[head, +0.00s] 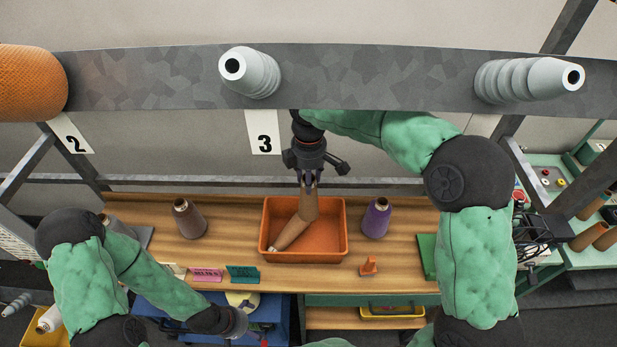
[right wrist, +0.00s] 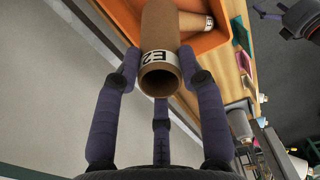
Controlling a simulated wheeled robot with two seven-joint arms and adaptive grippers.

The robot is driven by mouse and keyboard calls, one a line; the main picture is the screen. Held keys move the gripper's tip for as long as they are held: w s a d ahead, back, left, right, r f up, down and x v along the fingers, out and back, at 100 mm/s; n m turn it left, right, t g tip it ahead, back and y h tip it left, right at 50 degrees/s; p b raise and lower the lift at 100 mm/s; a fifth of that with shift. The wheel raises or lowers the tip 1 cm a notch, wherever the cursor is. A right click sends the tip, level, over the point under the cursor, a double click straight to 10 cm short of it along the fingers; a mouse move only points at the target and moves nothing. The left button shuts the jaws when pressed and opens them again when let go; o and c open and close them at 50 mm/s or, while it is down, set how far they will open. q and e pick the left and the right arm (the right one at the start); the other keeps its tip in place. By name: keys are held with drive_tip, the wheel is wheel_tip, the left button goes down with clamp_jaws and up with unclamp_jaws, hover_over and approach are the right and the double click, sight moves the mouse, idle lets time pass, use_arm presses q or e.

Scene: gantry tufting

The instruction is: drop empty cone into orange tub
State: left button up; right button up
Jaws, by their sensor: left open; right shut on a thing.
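The orange tub (head: 342,232) sits on the wooden bench below sign 3. My right gripper (head: 309,183) is above the tub, shut on a bare brown cone (head: 308,203). In the right wrist view the held cone (right wrist: 160,35) shows an "E2" label and its open end faces the camera. Another bare brown cone (head: 290,236) lies tilted inside the tub; its labelled end also shows in the right wrist view (right wrist: 195,22). The held cone's far end overlaps the tub, and I cannot tell whether it touches the lying cone. My left gripper (head: 236,322) is low at the bench front, open, fingers barely visible.
A brown yarn cone (head: 189,220) stands left of the tub and a purple one (head: 376,218) right of it. A small orange object (head: 369,265) and pink and teal cards (head: 207,274) lie near the front edge. The grey gantry beam (head: 370,75) crosses above.

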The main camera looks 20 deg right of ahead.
wheel_tip(320, 180, down, 6)
drive_tip(key=b, duration=0.4)
drive_tip(key=shift+r, duration=0.1)
drive_tip(key=o, duration=1.1)
wheel_tip(320, 180, up, 12)
idle(0.4)
